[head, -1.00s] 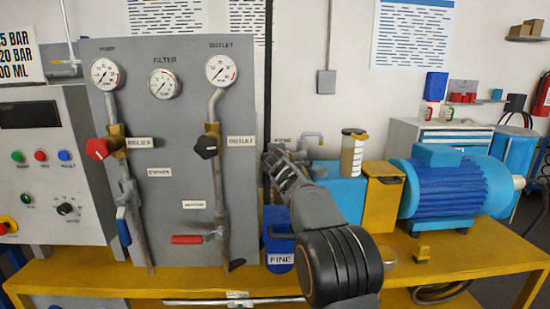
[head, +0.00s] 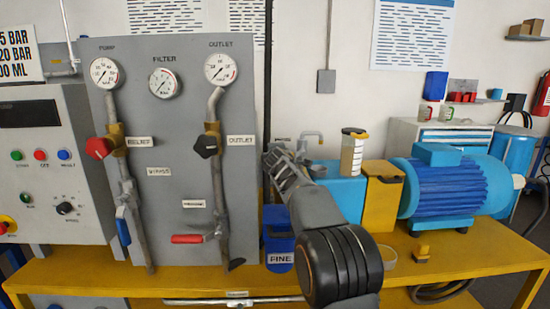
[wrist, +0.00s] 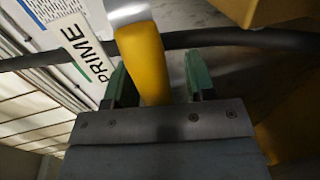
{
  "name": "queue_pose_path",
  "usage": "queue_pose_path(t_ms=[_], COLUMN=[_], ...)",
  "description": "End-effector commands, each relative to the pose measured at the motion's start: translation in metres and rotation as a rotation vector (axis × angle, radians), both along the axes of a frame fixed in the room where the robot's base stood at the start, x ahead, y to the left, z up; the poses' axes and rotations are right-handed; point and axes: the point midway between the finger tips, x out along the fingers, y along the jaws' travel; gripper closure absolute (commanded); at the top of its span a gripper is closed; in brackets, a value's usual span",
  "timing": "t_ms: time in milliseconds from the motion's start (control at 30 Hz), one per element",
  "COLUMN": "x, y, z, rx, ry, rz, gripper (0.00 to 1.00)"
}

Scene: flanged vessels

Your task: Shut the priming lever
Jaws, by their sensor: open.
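The priming lever (wrist: 147,62) shows in the wrist view as a yellow handle with a silver end at the top. A white PRIME label (wrist: 92,52) is to its left. My gripper (wrist: 160,84) is open, with one green finger on each side of the yellow handle. The handle is closer to the left finger; I cannot tell whether they touch. In the head view my gripper (head: 280,163) is right of the grey panel, just below the small PRIME label (head: 283,138). The lever is hidden there behind my gripper.
The grey panel (head: 170,225) with gauges and valves stands at left. A blue FINE container (head: 280,260) is below my arm. A dark hose (wrist: 235,38) crosses the wrist view.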

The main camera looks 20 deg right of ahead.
Motion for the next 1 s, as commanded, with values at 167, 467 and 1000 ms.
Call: queue_pose_path(t_ms=[167, 467, 1000], x=[-0.016, -0.071, -0.128], y=[0.005, 0.022, 0.039], z=[0.003, 0.014, 0.026], rx=[0.000, -0.001, -0.001], ry=[-0.002, -0.003, 0.000], rz=[0.001, 0.001, 0.001], gripper=[0.50, 0.50, 0.50])
